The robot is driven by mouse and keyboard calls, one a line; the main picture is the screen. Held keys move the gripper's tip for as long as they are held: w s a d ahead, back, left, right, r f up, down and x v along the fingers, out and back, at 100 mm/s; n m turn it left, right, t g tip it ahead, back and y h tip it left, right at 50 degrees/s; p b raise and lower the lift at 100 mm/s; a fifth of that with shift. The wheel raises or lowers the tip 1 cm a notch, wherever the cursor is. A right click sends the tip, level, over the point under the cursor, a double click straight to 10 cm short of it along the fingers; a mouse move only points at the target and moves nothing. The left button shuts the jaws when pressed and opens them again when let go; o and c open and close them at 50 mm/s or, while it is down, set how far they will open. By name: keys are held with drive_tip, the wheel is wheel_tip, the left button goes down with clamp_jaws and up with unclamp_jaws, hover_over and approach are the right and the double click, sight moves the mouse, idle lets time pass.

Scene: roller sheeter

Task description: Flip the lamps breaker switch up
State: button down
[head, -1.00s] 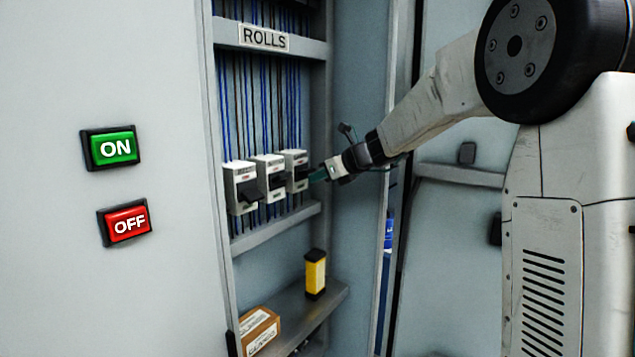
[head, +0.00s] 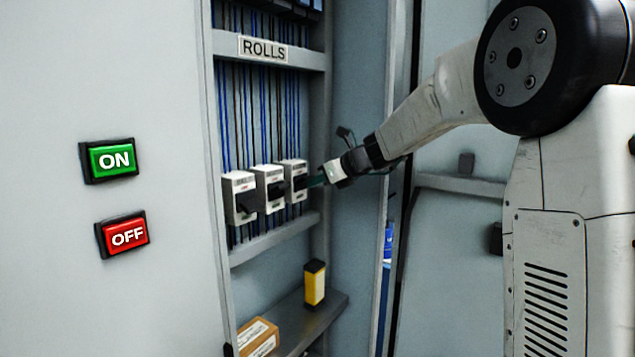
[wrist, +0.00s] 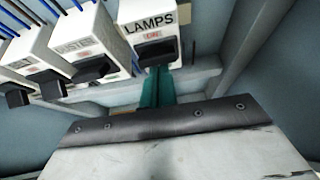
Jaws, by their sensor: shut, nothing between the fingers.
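The lamps breaker (wrist: 151,24) is a white box with a LAMPS label at the top of the wrist view. Its black switch lever (wrist: 157,51) sticks out below the label. In the head view it is the rightmost breaker (head: 292,170) of the row. My gripper (wrist: 158,73) has green fingers, shut and empty, with their tips right below the lever in the picture. I cannot tell whether they touch it. In the head view my gripper (head: 313,181) reaches in from the right, beside this breaker's lever.
A yellow-black block (head: 315,284) and a cardboard box (head: 257,338) sit on the lower shelf. The cabinet's side wall (head: 360,240) is close on the right.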

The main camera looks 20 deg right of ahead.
drive_tip(key=shift+w+a+r, duration=0.1)
drive_tip(key=shift+w+r, duration=0.05)
drive_tip(key=shift+r, duration=0.5)
wheel_tip(320, 180, down, 4)
drive_tip(key=s+d+f, duration=0.1)
drive_tip(key=s, duration=0.1)
drive_tip(key=s+d+r, duration=0.3)
drive_tip(key=s+r, duration=0.2)
drive_tip(key=r, duration=0.3)
drive_tip(key=shift+d+r, duration=0.2)
drive_tip(key=shift+r, duration=0.15)
drive_tip(key=shift+s, duration=0.1)
drive_tip(key=s+a+f+n+g+h, duration=0.1)
drive_tip(key=s+a+f+n+g, duration=0.2)
drive_tip(key=s+f+n, duration=0.35)
drive_tip(key=s+a+f+n+g, duration=0.3)
drive_tip(key=s+f+n+g, duration=0.1)
drive_tip(key=s+n, duration=0.55)
drive_tip(key=s+a+f+n+g+h, duration=0.1)
drive_tip(key=s+f+n+h, duration=0.1)
drive_tip(key=s+n, duration=0.5)
drive_tip(key=s+a+f+n+g+h, duration=0.1)
drive_tip(key=s+n, duration=0.5)
drive_tip(key=s, duration=1.1)
wheel_tip(320, 180, down, 3)
drive_tip(key=a+h, duration=0.1)
drive_tip(key=h, duration=0.1)
drive_tip(key=shift+s+n+h, duration=0.3)
drive_tip(key=shift+n, duration=0.1)
